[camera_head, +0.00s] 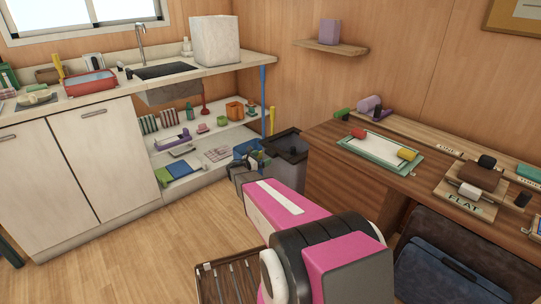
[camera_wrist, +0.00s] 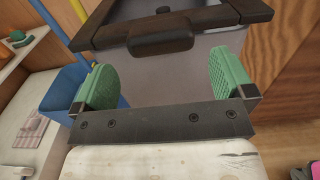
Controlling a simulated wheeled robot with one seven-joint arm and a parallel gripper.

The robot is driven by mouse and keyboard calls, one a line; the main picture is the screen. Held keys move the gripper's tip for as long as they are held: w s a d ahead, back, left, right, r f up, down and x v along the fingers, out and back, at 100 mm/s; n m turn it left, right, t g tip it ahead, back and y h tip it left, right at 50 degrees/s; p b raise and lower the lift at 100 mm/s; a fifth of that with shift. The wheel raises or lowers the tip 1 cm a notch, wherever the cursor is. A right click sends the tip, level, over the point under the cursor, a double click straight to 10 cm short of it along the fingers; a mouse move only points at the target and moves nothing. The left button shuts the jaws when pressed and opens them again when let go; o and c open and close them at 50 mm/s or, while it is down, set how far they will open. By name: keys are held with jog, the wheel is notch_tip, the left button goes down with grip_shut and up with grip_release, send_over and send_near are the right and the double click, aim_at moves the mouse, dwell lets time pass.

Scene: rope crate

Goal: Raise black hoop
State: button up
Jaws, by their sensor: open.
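A grey bin (camera_head: 288,158) stands on the floor between the shelf unit and the wooden desk. A black hoop (camera_head: 299,152) runs around its top like a rim. In the wrist view the hoop (camera_wrist: 222,17) is a dark squared frame, and a dark rounded tab (camera_wrist: 160,34) hangs at its near side. My gripper (camera_wrist: 163,82) is open, with its two green pads apart. The pads are below the tab in the picture, in front of the grey bin wall (camera_wrist: 165,70), with nothing seen between them. My gripper (camera_head: 250,160) is partly hidden in the head view.
A blue bucket (camera_wrist: 72,92) and a blue-and-yellow pole pair stand left of the bin. The white shelf (camera_head: 215,140) with small goods is to the left. The wooden desk (camera_head: 345,180) is close on the right. A slatted crate (camera_head: 225,280) lies in front.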

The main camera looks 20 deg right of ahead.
aim_at(268, 154)
jog(key=shift+x, duration=3.2)
jog(key=c, duration=1.1)
